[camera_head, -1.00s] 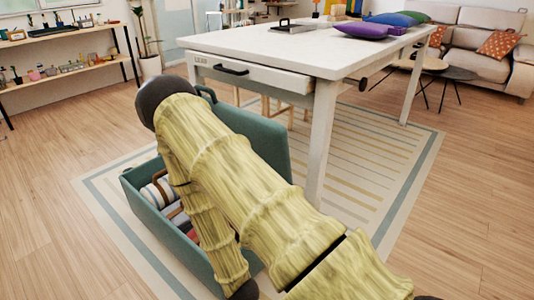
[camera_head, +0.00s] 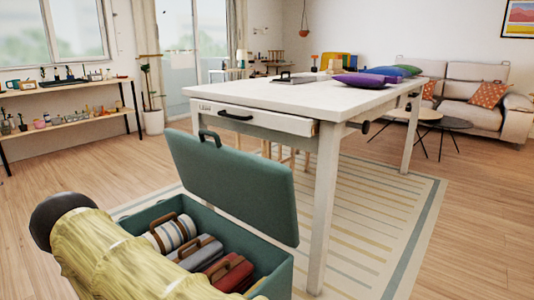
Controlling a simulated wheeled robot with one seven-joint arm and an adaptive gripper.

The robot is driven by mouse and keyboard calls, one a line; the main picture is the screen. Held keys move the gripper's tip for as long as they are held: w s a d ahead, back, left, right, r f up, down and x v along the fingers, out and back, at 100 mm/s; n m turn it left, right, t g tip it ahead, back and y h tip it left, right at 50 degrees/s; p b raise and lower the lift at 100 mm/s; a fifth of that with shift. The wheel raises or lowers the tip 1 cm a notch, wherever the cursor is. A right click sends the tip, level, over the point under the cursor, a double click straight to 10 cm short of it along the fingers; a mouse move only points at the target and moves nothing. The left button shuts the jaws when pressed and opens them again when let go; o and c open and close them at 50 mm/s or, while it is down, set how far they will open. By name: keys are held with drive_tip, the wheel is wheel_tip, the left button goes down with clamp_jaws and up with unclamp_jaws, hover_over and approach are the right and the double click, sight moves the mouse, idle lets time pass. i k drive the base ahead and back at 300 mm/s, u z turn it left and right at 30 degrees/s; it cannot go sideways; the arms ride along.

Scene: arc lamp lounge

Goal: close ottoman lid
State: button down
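The teal ottoman (camera_head: 277,277) stands on the rug at the lower middle of the head view. Its lid (camera_head: 238,181) is raised and tilted back, with a dark handle (camera_head: 209,137) at its top edge. Inside lie rolled items with brown handles: a striped one (camera_head: 171,233), a grey one (camera_head: 199,253) and a red one (camera_head: 229,272). My arm covers the ottoman's front left part at the lower left. My gripper is not in view, so its state and its distance from the lid do not show.
A white table (camera_head: 310,95) with a partly open drawer (camera_head: 262,121) stands close behind the lid. Its near leg (camera_head: 322,215) is just right of the ottoman. A striped rug (camera_head: 375,220) lies beneath. Open wooden floor (camera_head: 480,220) is at the right.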

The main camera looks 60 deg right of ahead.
sight(258, 191)
drive_tip(key=z, duration=0.05)
drive_tip(key=i, duration=1.5)
drive_tip(key=z, duration=2.6)
